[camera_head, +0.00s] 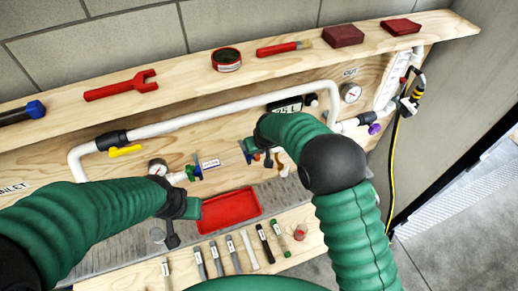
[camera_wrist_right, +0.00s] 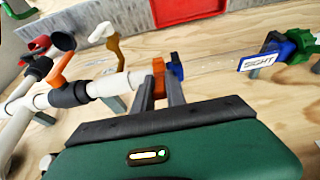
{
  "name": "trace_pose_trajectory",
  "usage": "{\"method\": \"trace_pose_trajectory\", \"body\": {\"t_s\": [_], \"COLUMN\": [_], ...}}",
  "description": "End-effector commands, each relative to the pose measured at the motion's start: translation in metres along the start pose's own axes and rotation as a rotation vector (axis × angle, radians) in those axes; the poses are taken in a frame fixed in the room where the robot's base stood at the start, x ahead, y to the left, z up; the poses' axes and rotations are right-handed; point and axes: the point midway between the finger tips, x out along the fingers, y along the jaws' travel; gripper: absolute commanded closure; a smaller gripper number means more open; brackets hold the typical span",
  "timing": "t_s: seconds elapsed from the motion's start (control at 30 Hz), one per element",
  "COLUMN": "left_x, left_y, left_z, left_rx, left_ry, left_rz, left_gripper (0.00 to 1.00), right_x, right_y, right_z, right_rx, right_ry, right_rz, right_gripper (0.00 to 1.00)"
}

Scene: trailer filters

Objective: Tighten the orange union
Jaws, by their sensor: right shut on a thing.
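The orange union (camera_wrist_right: 159,78) shows in the right wrist view, on a pipe line between a white pipe on its left and a blue fitting (camera_wrist_right: 176,66) on its right. My right gripper (camera_wrist_right: 160,88) has its two dark fingers on either side of the union and is shut on it. In the head view the right arm reaches to the board, and its hand (camera_head: 262,150) hides the union. My left gripper (camera_head: 186,208) hangs above the bench near the red tray; its fingers are not clear enough to tell open from shut.
The red tray (camera_head: 230,212) lies below the board, with several tools (camera_head: 245,250) in front. A white pipe (camera_head: 210,118) crosses the board. In the wrist view an orange-handled valve (camera_wrist_right: 66,75) and a blue sight fitting (camera_wrist_right: 265,60) flank the union. The upper shelf (camera_head: 180,80) holds tools.

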Motion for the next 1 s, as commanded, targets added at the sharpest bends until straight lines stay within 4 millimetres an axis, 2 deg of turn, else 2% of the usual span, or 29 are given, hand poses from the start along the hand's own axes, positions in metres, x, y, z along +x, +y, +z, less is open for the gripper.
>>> {"method": "trace_pose_trajectory", "body": {"t_s": [0.03, 0.37, 0.4, 0.57, 0.87, 1.0], "left_x": [-0.001, -0.001, -0.001, -0.001, 0.0, 0.009], "left_y": [0.0, 0.0, 0.0, 0.0, 0.0, 0.0], "left_z": [0.0, 0.0, 0.0, 0.0, 0.0, 0.002], "left_rx": [0.0, 0.0, 0.0, 0.0, 0.0, 0.0], "left_ry": [0.0, 0.0, 0.0, 0.0, 0.0, 0.0], "left_rz": [0.0, 0.0, 0.0, 0.0, 0.0, 0.0], "left_gripper": [0.62, 0.62, 0.62, 0.62, 0.62, 0.62], "right_x": [-0.003, -0.002, -0.003, -0.002, -0.003, -0.018], "right_y": [0.0, 0.001, 0.001, 0.001, 0.0, 0.0], "right_z": [-0.005, -0.006, -0.006, -0.005, -0.002, -0.003], "right_rx": [0.0, 0.0, 0.0, 0.0, 0.0, 0.001], "right_ry": [0.009, 0.01, 0.01, 0.007, 0.004, 0.006], "right_rz": [0.001, 0.001, 0.001, 0.001, 0.001, 0.001], "right_gripper": [1.0, 1.0, 0.81, 0.62, 0.62, 0.62]}}
